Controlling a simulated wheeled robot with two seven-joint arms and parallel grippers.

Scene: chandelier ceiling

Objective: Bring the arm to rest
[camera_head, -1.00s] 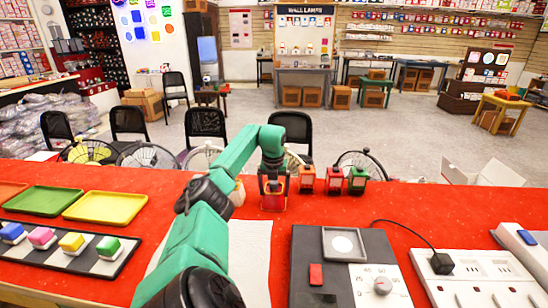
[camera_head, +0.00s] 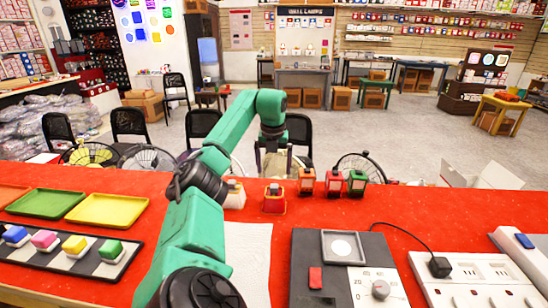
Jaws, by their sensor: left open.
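My left arm reaches in from the bottom of the view, and its left gripper (camera_head: 273,172) hangs open and empty beyond the red counter (camera_head: 440,220)'s lanterns. A small orange lantern-like item (camera_head: 274,200) stands upright on the counter just below the gripper, apart from it. Another pale-topped item (camera_head: 235,196) stands to its left, partly hidden by my arm. To the right stand an orange lantern (camera_head: 306,182), a red lantern (camera_head: 334,184) and a green lantern (camera_head: 357,183). My right gripper is not in view.
A green tray (camera_head: 46,203), a yellow tray (camera_head: 107,210) and a checkered strip (camera_head: 75,263) with colored blocks lie at left. A grey panel with a dial (camera_head: 380,290) and a white power strip (camera_head: 440,292) lie at right. Black chairs stand behind the counter.

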